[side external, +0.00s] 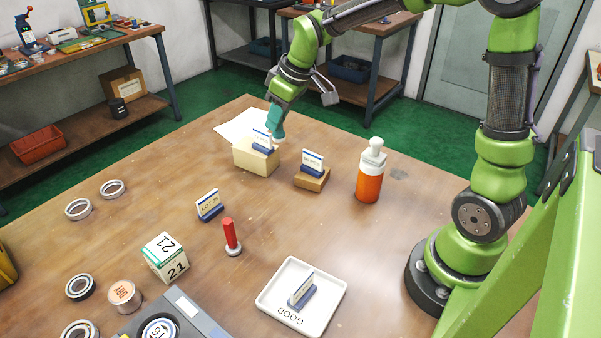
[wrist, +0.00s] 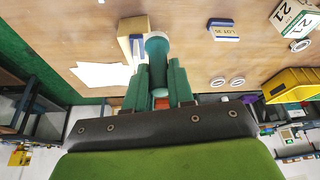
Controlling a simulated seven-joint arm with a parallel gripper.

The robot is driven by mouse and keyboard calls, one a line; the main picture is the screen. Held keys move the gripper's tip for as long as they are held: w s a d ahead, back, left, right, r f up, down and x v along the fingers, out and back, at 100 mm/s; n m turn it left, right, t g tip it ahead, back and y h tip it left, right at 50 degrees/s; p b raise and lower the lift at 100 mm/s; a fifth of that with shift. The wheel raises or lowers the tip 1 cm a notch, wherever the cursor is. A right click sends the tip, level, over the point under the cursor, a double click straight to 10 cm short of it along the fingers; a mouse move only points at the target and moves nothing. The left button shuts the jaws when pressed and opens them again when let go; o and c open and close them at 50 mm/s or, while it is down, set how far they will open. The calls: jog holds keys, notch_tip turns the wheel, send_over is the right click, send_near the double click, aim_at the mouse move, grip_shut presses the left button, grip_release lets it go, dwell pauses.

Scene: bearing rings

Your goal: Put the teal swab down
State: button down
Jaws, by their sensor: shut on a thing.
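My gripper (side external: 275,122) is over the far part of the table, right by a beige block (side external: 254,160) with a blue-based card stand (side external: 263,142) on top. In the wrist view my gripper (wrist: 160,92) is shut on the teal swab (wrist: 157,48), which sticks out between the two fingers. There the swab overlaps the edge of the beige block (wrist: 127,28). I cannot tell whether the swab touches the block or the stand. In the side view the teal of the fingers and of the swab are hard to tell apart.
A wooden block with a card stand (side external: 312,170) and an orange bottle (side external: 370,175) stand to the right. White paper (side external: 236,125) lies behind the beige block.

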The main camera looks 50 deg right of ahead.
jog(key=s+d+m+h, duration=0.2)
jog(key=s+d+m, duration=0.25)
jog(key=d, duration=0.85)
jog(key=s+d+m+h, duration=0.2)
jog(key=s+d+m, duration=0.25)
jog(key=d, duration=0.85)
jog(key=shift+w+a+f, duration=0.1)
jog(key=shift+f, duration=2.4)
jog(key=shift+w+a+f, duration=0.1)
jog(key=shift+a+f, duration=0.05)
jog(key=shift+f, duration=2.35)
jog(key=shift+w+a+f, duration=0.1)
jog(key=shift+f, duration=2.4)
jog(key=c, duration=1)
grip_release()
jog(key=shift+f, duration=0.15)
